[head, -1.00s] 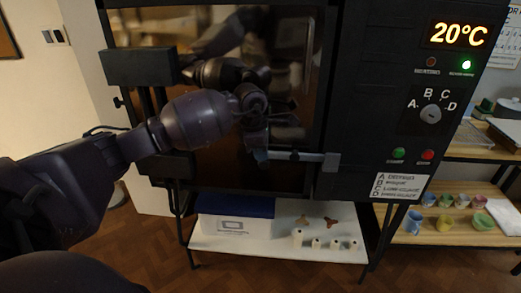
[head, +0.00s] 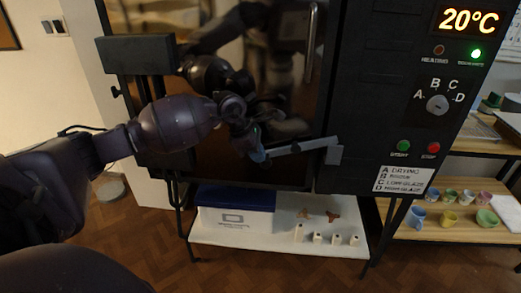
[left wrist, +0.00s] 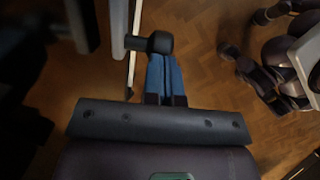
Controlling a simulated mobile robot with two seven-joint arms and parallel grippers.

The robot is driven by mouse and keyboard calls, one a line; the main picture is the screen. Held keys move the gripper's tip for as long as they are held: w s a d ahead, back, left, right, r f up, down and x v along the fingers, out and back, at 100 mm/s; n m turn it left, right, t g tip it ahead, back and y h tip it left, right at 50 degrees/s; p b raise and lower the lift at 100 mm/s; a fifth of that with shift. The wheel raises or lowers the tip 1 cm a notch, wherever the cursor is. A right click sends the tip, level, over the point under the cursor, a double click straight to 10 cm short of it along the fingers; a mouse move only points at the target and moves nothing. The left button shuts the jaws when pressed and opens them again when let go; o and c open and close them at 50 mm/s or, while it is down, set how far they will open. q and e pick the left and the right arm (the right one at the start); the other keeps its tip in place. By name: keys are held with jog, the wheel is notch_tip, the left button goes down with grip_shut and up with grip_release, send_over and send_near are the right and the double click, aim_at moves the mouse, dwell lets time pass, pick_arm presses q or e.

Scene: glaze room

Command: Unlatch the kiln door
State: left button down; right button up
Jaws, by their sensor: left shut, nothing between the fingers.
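The kiln (head: 362,100) has a dark glass door (head: 225,165) at its left. A grey latch bar (head: 300,146) crosses the door's lower right part and meets a bracket (head: 334,152) on the kiln's frame. The bar slopes, its left end lower than its right. My left gripper (head: 260,153) is at the bar's left end, its fingers shut with nothing between them. In the left wrist view the blue fingers (left wrist: 165,76) lie together beside a dark knob (left wrist: 152,43); I cannot tell whether they touch it. My right gripper is not in view.
The control panel shows 20°C (head: 469,20), a lit green lamp (head: 476,54) and a selector knob (head: 437,104). Below the kiln, a shelf (head: 275,243) holds a blue-lidded box (head: 236,215) and small posts. Shelves with cups stand at the right.

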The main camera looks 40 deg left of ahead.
pick_arm(q)
jog(key=shift+w+f+b, duration=0.1)
jog(key=shift+f+b, duration=0.2)
jog(key=shift+f, duration=0.65)
jog(key=shift+d, duration=0.1)
jog(key=p+v, duration=0.1)
jog(key=v, duration=0.9)
jog(key=shift+r, duration=0.3)
